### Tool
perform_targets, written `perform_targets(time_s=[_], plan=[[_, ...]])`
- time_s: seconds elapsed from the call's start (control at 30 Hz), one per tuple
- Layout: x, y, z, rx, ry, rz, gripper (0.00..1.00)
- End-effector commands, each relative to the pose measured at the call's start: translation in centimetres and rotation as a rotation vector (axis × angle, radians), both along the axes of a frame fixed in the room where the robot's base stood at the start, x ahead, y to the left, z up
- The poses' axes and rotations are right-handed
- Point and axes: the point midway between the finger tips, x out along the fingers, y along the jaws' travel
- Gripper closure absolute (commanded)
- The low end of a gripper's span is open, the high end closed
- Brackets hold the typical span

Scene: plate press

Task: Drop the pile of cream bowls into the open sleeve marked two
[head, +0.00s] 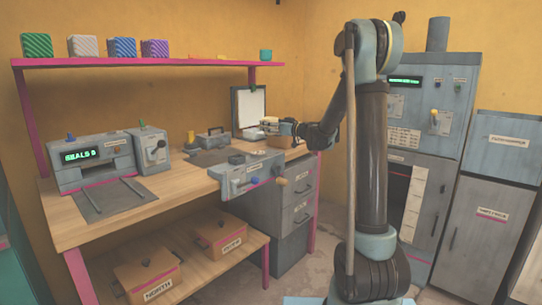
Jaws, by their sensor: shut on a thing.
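My gripper (279,126) is at the far right end of the workbench, shut on a small pale thing (268,122) that looks like the pile of cream bowls. It is too small to make out single bowls. The gripper is held above the bench top, in front of an upright pale panel in a dark frame (250,107). A grey unit with knobs (252,175) is set at the bench's front edge, below and left of the gripper. I cannot make out a sleeve marked two or read any such number.
A grey machine with a green display (90,160) stands on the left of the bench (150,203). A pink-edged shelf (150,61) above holds several coloured blocks. Labelled boxes (148,275) sit on the lower shelf. A tall grey cabinet (430,120) stands at right, partly behind my arm.

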Motion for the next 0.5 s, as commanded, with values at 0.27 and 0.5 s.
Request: perform_targets(time_s=[0.27,0.5], plan=[[0.0,0.1,-4.1,0.0,0.0,0.001,0.66],[0.0,0.1,-5.5,0.0,0.0,0.002,0.66]])
